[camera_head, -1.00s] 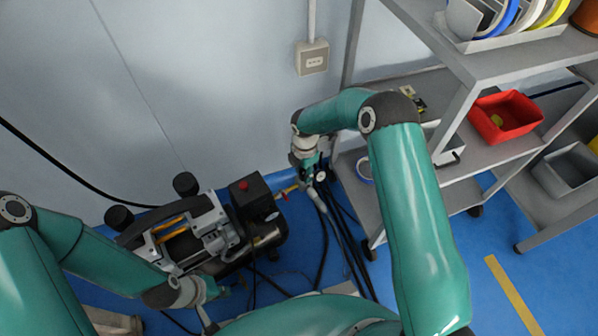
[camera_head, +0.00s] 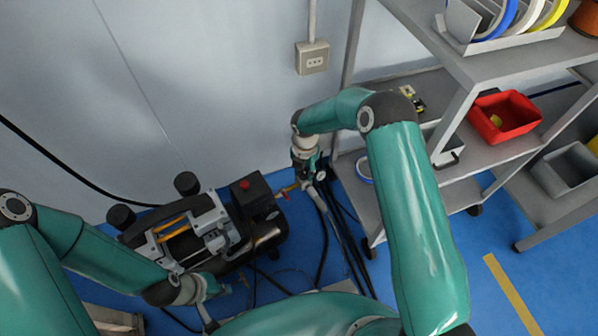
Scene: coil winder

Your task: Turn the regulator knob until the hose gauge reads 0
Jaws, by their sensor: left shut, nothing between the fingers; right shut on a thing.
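The compressor (camera_head: 205,238) stands on the floor by the wall, with a red button (camera_head: 245,184) on its dark box. A brass fitting (camera_head: 287,190) leads from it to the regulator. A small round white gauge (camera_head: 321,175) sits beside my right gripper (camera_head: 308,178); its needle and reading are too small to tell. My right gripper points down at the regulator and is shut on its knob, which the gripper and wrist hide. My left gripper (camera_head: 222,290) is shut and empty, low in front of the compressor, apart from the regulator.
Dark hoses (camera_head: 338,232) hang from the regulator to the blue floor. A grey shelf rack (camera_head: 450,192) stands close right of my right arm, with a red bin (camera_head: 503,116) on it. A wall socket (camera_head: 312,58) is above. Open floor lies at lower right.

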